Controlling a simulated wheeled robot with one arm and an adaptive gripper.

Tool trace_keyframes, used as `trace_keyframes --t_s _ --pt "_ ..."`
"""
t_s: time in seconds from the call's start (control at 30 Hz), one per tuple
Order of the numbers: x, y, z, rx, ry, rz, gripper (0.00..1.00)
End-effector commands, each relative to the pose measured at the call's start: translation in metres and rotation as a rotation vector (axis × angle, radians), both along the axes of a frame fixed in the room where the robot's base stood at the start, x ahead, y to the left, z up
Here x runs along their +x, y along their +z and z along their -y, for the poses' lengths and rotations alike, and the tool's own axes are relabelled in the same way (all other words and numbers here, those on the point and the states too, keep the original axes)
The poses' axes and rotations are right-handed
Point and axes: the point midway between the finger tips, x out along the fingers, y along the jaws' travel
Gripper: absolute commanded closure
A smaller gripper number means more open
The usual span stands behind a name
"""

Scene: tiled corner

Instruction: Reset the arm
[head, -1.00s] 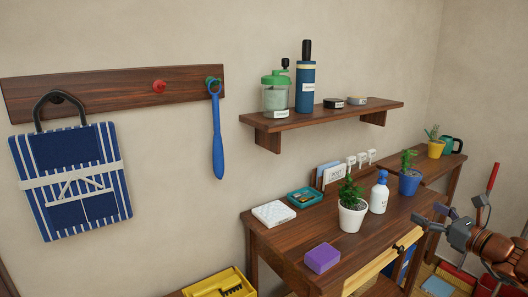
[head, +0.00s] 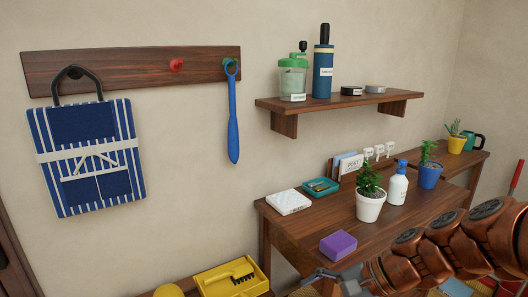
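My copper-coloured arm reaches in from the right edge in the head view, across the front of the wooden table (head: 290,222). My grey gripper (head: 318,277) is at its left end, at the bottom of the picture. It appears below and slightly left of the purple block (head: 338,245). The gripper is partly cut off by the frame's lower edge, and its finger opening is too small to make out. No held thing shows.
The table bears a white potted plant (head: 370,207), a spray bottle (head: 398,189) and a blue pot (head: 430,176). A wall shelf (head: 345,98), a hook rail (head: 125,70) with a striped bag (head: 90,160), and a yellow tray (head: 215,287) are nearby.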

Motion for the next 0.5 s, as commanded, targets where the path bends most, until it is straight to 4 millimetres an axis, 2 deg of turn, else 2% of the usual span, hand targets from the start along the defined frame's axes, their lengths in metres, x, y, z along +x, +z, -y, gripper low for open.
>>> trace_keyframes --t_s 0.03,0.07,0.2,0.3,0.5 --pt "-0.024 -0.018 -0.009 -0.078 0.104 0.014 0.14" --pt "-0.038 -0.027 -0.011 -0.124 0.167 0.022 0.14" --pt "-0.097 -0.062 -0.004 -0.326 0.437 0.048 0.14" --pt "-0.125 -0.077 0.009 -0.429 0.581 0.055 0.14" --pt "-0.161 -0.093 0.036 -0.575 0.779 0.059 0.14"
